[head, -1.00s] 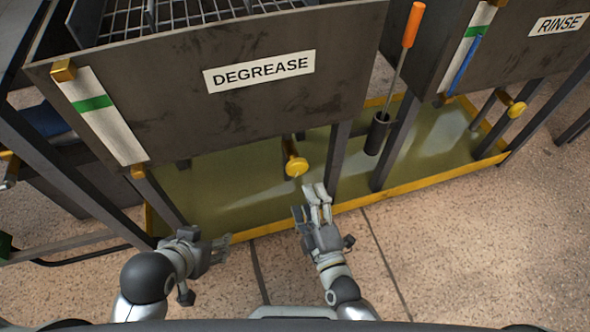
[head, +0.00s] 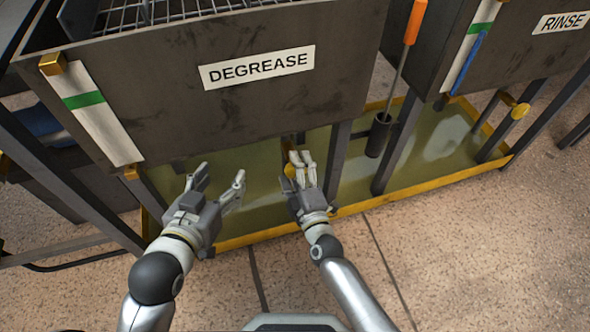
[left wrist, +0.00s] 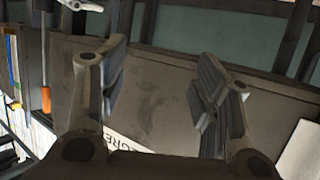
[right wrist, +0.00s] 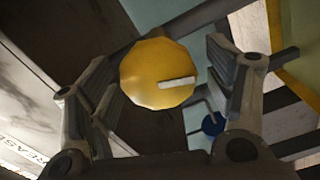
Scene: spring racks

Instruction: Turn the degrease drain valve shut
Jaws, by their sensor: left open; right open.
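The degrease drain valve is a round yellow knob (right wrist: 150,85) with a pale bar mark on its face, lying nearly level in the right wrist view. It sits between the spread fingers there, and I cannot tell whether they touch it. In the head view the knob (head: 289,171) is mostly hidden behind my right gripper (head: 300,160), which is open below the tank labelled DEGREASE (head: 240,110). My left gripper (head: 218,177) is open and empty, left of the valve and in front of the tank's lower edge.
A yellow-rimmed drip tray (head: 370,203) lies under the tanks. Dark rack legs (head: 338,160) stand right of the valve. An orange-handled tool (head: 415,22) rests in a dark holder (head: 378,136). Another yellow knob (head: 520,111) is under the RINSE tank. The floor in front is clear.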

